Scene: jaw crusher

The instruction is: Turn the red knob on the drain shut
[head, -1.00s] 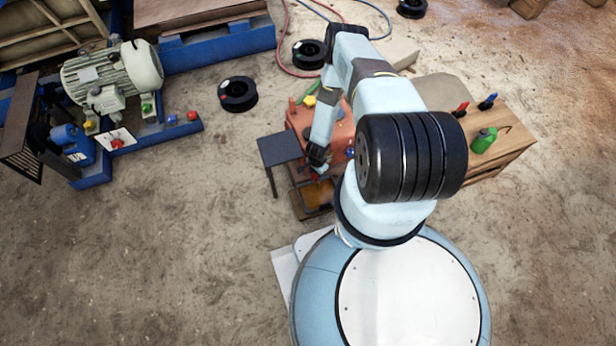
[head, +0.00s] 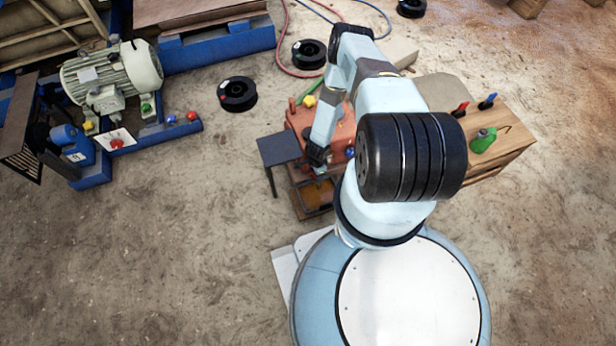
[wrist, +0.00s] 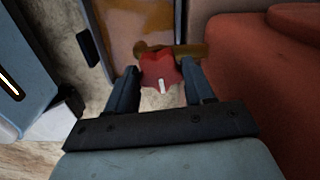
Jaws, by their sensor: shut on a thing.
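The red knob (wrist: 160,70) shows in the wrist view, star-shaped with a white mark on its face. It sits on a brass drain fitting (wrist: 190,50) beside the red machine body (wrist: 260,100). My gripper (wrist: 162,80) has one finger on each side of the knob and is shut on it. In the head view the red machine (head: 340,130) stands in front of my base, and my wrist reaches down at its left side. The knob and fingertips cannot be made out there.
A dark flat plate (head: 280,149) stands left of the red machine, with an orange-brown tray (head: 318,196) below. A wooden bench (head: 510,140) with a green can (head: 484,140) is at the right. A motor (head: 112,75) on a blue frame is at the left. Open floor lies between.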

